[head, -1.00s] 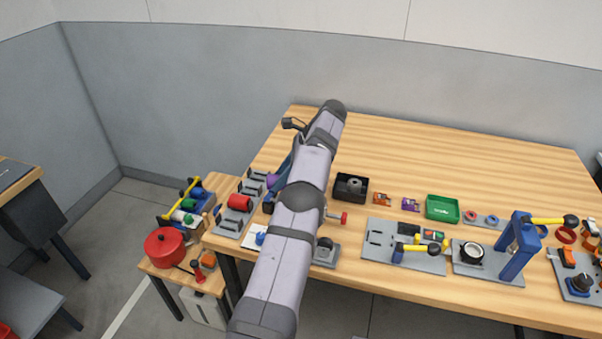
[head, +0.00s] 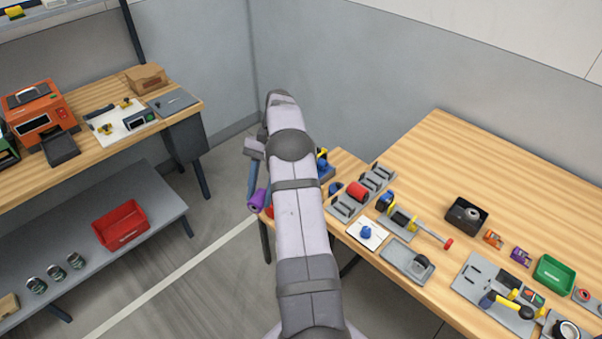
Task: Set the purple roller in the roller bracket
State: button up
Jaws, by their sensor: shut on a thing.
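The purple roller (head: 257,201) hangs in the head view to the left of my arm, with the floor behind it. My gripper (head: 256,190) is shut on it, and the arm partly covers the fingers. A grey rack with upright brackets (head: 379,173) stands at the left end of the long bench, to the right of my arm. A red roller (head: 357,190) sits in it, and other brackets on it look empty. I cannot tell for sure whether this rack is the roller bracket. The small side table (head: 342,158) is mostly hidden behind my arm.
The bench (head: 480,150) also holds a black box (head: 466,215), a green tray (head: 553,273) and a blue knob on a white plate (head: 366,232). A second bench with an orange machine (head: 40,115) stands at the left. A red bin (head: 120,224) is on the low shelf. Open floor lies between.

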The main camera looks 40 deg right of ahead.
jog(key=s+a+r+n+g+h+p, duration=0.25)
jog(key=a+n, duration=0.45)
jog(key=a, duration=0.4)
jog(key=s+a+r+n+g+h+p, duration=0.2)
jog(key=a+r+n+h+p, duration=0.15)
jog(key=a+n, duration=0.6)
jog(key=s+d+f+m+y+b, duration=0.1)
jog(key=s+d+f+m, duration=0.15)
jog(key=d, duration=0.35)
jog(key=s+d+f+m+b, duration=0.1)
jog(key=d+m+b, duration=0.1)
jog(key=d+m, duration=0.25)
jog(key=s+d+f+m+y+b, duration=0.1)
jog(key=s+d+f+m, duration=0.1)
jog(key=d, duration=0.4)
jog(key=s+d+f+m+b, duration=0.2)
jog(key=s+d, duration=0.6)
jog(key=d, duration=0.1)
jog(key=s+d+f+m+b, duration=0.1)
jog(key=s+d+f, duration=0.1)
jog(key=s+d, duration=0.7)
jog(key=s+d+r+n+h, duration=0.1)
jog(key=d+n+h, duration=0.5)
jog(key=d, duration=0.9)
jog(key=shift+s+d+r+n, duration=0.15)
jog(key=shift+d+r+n, duration=0.3)
jog(key=shift+n, duration=0.6)
